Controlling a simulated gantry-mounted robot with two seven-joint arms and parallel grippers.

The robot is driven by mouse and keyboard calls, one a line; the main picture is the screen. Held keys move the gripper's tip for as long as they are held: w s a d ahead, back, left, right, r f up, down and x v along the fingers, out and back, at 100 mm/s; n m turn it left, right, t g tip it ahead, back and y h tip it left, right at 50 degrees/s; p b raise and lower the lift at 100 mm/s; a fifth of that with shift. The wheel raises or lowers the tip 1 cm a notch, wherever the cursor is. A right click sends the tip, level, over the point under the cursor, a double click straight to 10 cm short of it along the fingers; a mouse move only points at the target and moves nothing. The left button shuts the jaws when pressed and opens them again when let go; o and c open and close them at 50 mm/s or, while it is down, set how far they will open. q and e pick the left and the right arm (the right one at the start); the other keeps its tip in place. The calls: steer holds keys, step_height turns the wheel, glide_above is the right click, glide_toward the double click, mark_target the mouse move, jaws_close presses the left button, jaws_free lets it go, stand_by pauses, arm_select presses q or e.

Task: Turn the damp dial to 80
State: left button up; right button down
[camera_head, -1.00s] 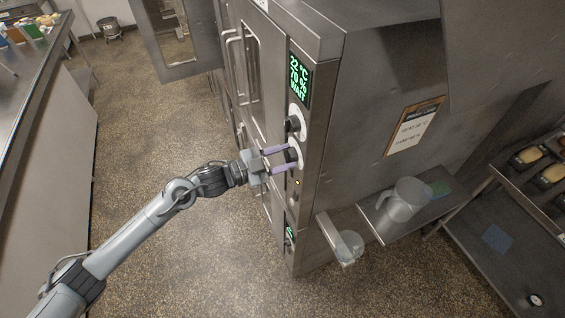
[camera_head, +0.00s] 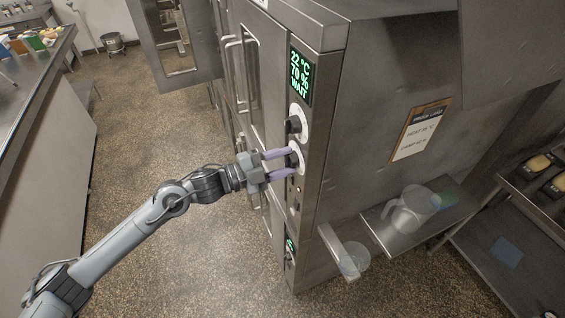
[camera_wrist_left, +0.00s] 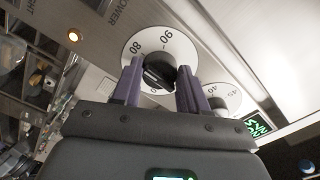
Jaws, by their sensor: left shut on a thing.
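The damp dial is a white disc (camera_wrist_left: 184,48) with a black knob (camera_wrist_left: 160,72) in the left wrist view. The marks 80 and 90 show on its upper part; its lower part is hidden. My left gripper (camera_wrist_left: 158,80) is shut on the knob, one purple finger on each side. In the head view the same gripper (camera_head: 288,163) reaches the lower of the two upper dials on the steel cabinet (camera_head: 330,130). The green display (camera_head: 300,76) above reads 22 °C, 70 % and WAIT. My right gripper is not in view.
Another dial (camera_head: 297,123) sits just above. A shelf with a jug (camera_head: 409,212) and a notice board (camera_head: 421,130) are on the cabinet's side. The floor (camera_head: 150,130) left of the cabinet is clear.

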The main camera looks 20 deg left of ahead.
arm_select(q)
steer(key=o, duration=1)
steer(key=shift+o, duration=0.2)
steer(key=b+v, duration=0.2)
steer(key=v, duration=0.8)
steer(key=shift+s+a, duration=0.25)
steer(key=shift+s, duration=0.05)
